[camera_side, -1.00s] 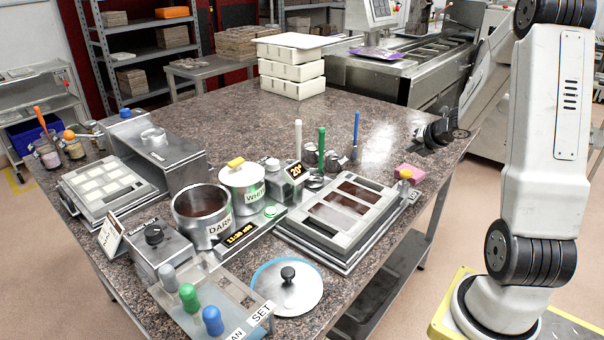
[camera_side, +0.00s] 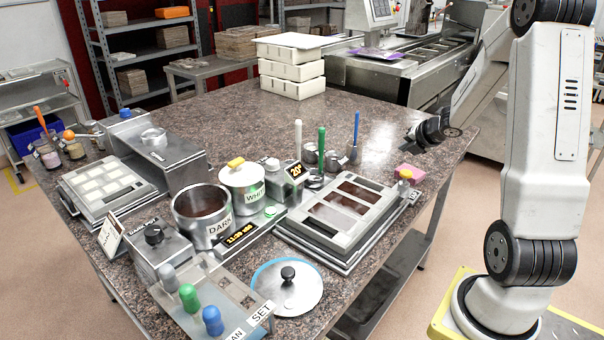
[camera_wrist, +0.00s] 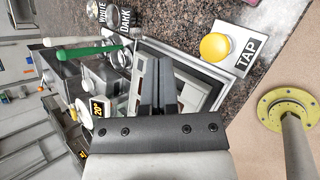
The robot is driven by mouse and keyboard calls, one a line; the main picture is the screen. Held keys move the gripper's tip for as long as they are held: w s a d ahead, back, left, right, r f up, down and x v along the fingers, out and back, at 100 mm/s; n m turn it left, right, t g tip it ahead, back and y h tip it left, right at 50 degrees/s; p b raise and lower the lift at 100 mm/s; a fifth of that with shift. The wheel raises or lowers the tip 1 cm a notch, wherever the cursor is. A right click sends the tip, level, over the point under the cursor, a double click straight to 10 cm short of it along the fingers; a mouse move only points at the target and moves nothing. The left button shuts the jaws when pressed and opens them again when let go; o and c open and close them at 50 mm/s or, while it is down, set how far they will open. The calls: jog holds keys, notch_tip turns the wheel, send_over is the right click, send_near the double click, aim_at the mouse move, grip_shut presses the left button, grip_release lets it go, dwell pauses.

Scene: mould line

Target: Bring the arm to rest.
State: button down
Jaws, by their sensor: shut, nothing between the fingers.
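The gripper touches nothing that I can see.
Upright white, green and blue handles (camera_side: 321,142) stand left of my gripper. The dark pot (camera_side: 203,212), white pot (camera_side: 241,183) and lid (camera_side: 287,287) stand nearer the front. White stacked trays (camera_side: 290,67) are at the back.

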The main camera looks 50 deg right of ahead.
jog(key=w+a+m, duration=0.4)
jog(key=a+m, duration=0.2)
jog(key=a, duration=0.3)
jog(key=s+a+f+m+g+y, duration=0.1)
jog(key=s+a+m+g+y, duration=0.1)
jog(key=a+m, duration=0.5)
jog(key=s+a+f+m+g+y, duration=0.1)
jog(key=s+a+m, duration=0.5)
jog(key=a, duration=1.3)
jog(key=f+m+g, duration=0.1)
jog(key=g, duration=0.1)
jog(key=shift+a+f+m+g+y, duration=0.2)
jog(key=shift+f+m+g+y, duration=0.1)
jog(key=shift+g+y, duration=0.1)
